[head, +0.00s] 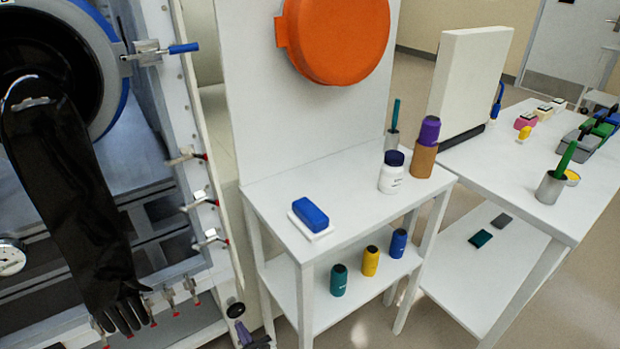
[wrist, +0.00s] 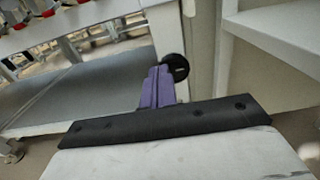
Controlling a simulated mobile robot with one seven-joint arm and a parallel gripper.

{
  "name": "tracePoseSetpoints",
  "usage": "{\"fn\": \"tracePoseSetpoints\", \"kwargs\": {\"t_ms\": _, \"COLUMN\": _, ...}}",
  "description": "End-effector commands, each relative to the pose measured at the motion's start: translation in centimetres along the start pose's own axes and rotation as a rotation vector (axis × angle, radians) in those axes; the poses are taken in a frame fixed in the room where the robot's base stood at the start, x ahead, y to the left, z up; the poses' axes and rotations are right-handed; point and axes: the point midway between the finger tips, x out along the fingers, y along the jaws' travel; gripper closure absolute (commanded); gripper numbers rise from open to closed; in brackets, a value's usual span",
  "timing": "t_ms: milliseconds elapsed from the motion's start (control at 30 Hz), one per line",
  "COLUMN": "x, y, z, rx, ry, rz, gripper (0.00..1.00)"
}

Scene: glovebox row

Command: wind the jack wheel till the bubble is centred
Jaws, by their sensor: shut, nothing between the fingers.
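My gripper (head: 242,328) shows as purple fingers at the bottom edge of the head view, low beside the glovebox frame. In the wrist view the purple fingers (wrist: 158,72) are shut together with nothing between them. A small round black wheel (head: 235,310), likely the jack wheel, is just above the fingertips in the head view. In the wrist view the black wheel (wrist: 175,68) is right beside the fingertips, on the right. I cannot tell whether they touch. I cannot make out a bubble level in either view.
The glovebox with a hanging black glove (head: 75,190) and red-tipped clamps fills the left. A white gauge (head: 10,257) is at the left edge. A white side table (head: 265,190) with a blue block, bottles and a lower shelf stands to the right. An orange round cover (head: 335,40) is behind it.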

Motion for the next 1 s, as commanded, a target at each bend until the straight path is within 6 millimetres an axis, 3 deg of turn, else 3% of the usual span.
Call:
{"fn": "tracePoseSetpoints", "kwargs": {"t_ms": 500, "x": 5.8, "y": 0.0, "z": -0.2, "rx": -0.003, "ry": -0.002, "rz": 0.003, "gripper": 1.00}}
{"fn": "tracePoseSetpoints", "kwargs": {"t_ms": 1000, "x": 6.8, "y": 0.0, "z": 0.0, "rx": -0.001, "ry": 0.000, "rz": 0.001, "gripper": 1.00}}
